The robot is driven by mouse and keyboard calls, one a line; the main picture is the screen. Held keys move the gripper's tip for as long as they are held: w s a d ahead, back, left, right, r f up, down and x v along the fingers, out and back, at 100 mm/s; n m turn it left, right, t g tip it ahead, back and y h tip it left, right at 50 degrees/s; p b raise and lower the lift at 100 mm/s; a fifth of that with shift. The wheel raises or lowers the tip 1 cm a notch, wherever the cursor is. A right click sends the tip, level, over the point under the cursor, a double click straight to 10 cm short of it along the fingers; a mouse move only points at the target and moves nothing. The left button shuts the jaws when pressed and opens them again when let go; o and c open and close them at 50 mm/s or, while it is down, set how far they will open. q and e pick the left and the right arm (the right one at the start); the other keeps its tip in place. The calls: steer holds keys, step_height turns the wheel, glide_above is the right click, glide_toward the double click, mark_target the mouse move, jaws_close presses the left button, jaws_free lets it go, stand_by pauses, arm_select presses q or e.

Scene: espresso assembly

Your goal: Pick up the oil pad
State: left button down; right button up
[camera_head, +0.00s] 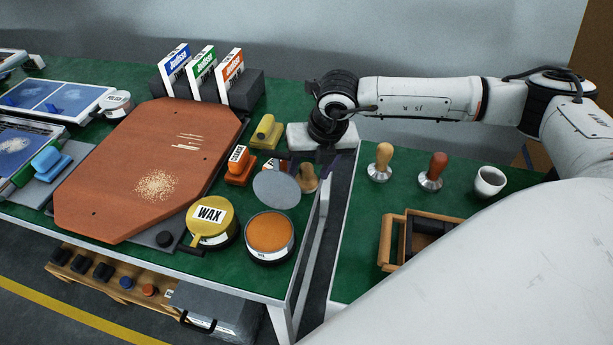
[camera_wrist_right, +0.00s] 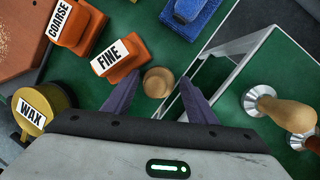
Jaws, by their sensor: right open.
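No part is labelled as the oil pad. A round wooden knob (camera_head: 306,179), probably its handle, stands near the right edge of the green table, next to a grey disc (camera_head: 276,190). In the right wrist view the knob (camera_wrist_right: 158,82) lies between my right gripper's dark fingers. My right gripper (camera_head: 322,163) is open, with its white body above and behind the knob in the head view. The fingers appear apart from the knob; their height above it is hard to tell. My left gripper is not in view.
An orange FINE block (camera_wrist_right: 120,58) and a COARSE block (camera_head: 238,166) stand left of the knob. A yellow WAX tin (camera_head: 212,222) and an open orange-filled tin (camera_head: 270,236) are in front. A gap separates this table from the right one, which holds tampers (camera_head: 432,172) and a cup (camera_head: 489,182).

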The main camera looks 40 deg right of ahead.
mark_target(309, 165)
steer(key=c, duration=0.8)
step_height(309, 165, up, 10)
steer(key=shift+r+b, duration=0.1)
steer(key=shift+b, duration=0.25)
steer(key=o, duration=0.4)
steer(key=c, duration=0.3)
